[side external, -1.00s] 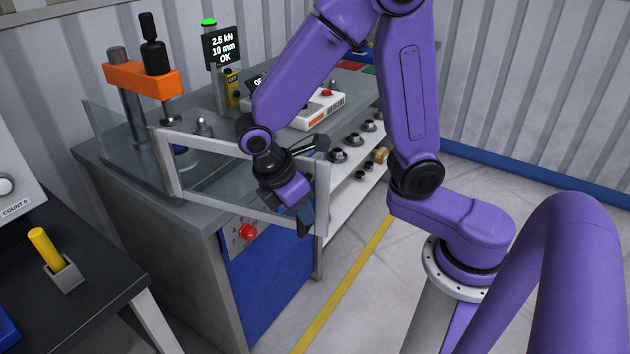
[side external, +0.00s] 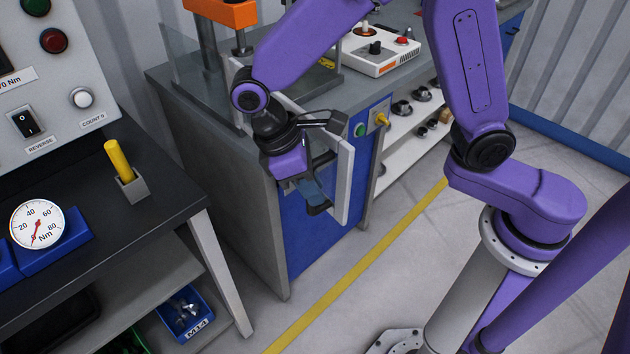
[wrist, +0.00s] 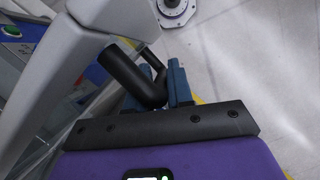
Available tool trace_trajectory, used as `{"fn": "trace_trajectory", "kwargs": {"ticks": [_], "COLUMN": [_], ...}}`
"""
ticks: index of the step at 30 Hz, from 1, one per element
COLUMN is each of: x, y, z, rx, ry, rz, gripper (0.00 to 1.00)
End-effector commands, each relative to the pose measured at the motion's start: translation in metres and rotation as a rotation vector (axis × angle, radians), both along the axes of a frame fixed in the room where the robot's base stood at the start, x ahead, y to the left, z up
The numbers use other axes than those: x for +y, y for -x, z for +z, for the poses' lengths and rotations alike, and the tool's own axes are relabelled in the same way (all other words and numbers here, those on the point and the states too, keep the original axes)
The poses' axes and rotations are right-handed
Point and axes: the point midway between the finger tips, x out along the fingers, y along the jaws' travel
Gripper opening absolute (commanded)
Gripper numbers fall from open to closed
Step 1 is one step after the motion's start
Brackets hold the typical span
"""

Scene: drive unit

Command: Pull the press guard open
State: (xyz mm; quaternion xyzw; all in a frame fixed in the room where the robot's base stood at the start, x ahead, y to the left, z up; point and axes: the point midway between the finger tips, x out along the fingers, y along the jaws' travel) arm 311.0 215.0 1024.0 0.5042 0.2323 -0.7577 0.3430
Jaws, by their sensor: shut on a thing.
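The press guard is a grey frame with a clear panel (side external: 345,180). It stands swung out from the front of the press bench, its far side near the press. In the wrist view its grey frame (wrist: 62,65) fills the upper left. My gripper (side external: 314,196) is at the outer end of the guard. In the wrist view my gripper (wrist: 158,88) has its blue fingers closed around the black bar handle (wrist: 130,75) of the guard. My wrist hides part of the frame in the side view.
The press bench (side external: 265,200) with its orange-topped press (side external: 222,10) stands behind the guard. A black table (side external: 75,190) with a yellow-handled tool (side external: 118,160) and a gauge (side external: 37,224) is at left. Grey floor (side external: 350,285) is clear in front.

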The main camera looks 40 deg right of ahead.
Motion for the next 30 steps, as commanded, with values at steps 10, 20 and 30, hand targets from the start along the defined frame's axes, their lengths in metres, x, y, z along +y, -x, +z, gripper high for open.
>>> {"fn": "trace_trajectory", "kwargs": {"ticks": [10, 20, 30], "x": [0.0, 0.003, 0.022], "y": [0.0, -0.003, -0.02], "z": [0.0, 0.009, 0.069], "rx": [-0.001, -0.003, -0.005], "ry": [0.0, -0.003, -0.005], "rz": [0.001, 0.002, 0.002], "gripper": [0.42, 0.42, 0.42]}}
